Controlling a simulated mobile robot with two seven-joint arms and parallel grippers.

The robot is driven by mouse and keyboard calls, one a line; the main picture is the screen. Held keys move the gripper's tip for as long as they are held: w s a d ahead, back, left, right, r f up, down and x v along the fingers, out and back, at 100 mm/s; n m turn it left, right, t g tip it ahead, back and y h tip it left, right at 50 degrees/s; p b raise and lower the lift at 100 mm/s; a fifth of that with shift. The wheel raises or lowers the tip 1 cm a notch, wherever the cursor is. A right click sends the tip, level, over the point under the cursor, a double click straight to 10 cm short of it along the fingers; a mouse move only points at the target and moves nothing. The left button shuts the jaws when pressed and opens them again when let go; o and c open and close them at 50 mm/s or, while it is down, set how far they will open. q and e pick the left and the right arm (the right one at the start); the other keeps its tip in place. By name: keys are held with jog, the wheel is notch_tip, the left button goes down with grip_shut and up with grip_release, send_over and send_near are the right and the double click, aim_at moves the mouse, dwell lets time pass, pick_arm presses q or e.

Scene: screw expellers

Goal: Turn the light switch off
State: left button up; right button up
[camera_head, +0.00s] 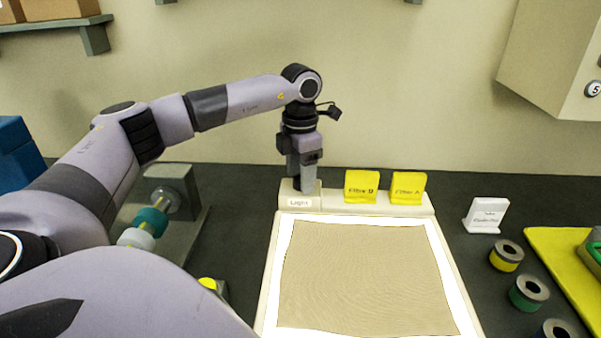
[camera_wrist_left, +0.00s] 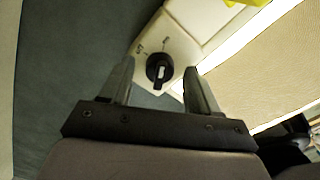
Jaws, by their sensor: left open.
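The light switch is a black rotary knob (camera_wrist_left: 159,70) with a white mark on the corner of the cream light panel (camera_head: 428,203). In the left wrist view the knob lies between the fingers of my left gripper (camera_wrist_left: 160,85). The fingers are open, one on each side, with gaps to the knob. In the head view my left gripper (camera_head: 304,175) points down over the panel's "Light" corner and hides the knob. The panel's surface glows bright white around a beige sheet (camera_head: 365,275). My right gripper is not in view.
Yellow filter blocks (camera_head: 361,186) stand on the panel's back edge, right of my gripper. A white label stand (camera_head: 486,215) and several dark rings (camera_head: 506,255) are at the right. A grey fixture (camera_head: 171,190) with a teal roller is at the left. A wall is behind.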

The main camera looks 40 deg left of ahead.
pick_arm(q)
jog(key=shift+f, duration=0.2)
jog(key=c, duration=1)
jog(key=shift+c, duration=0.2)
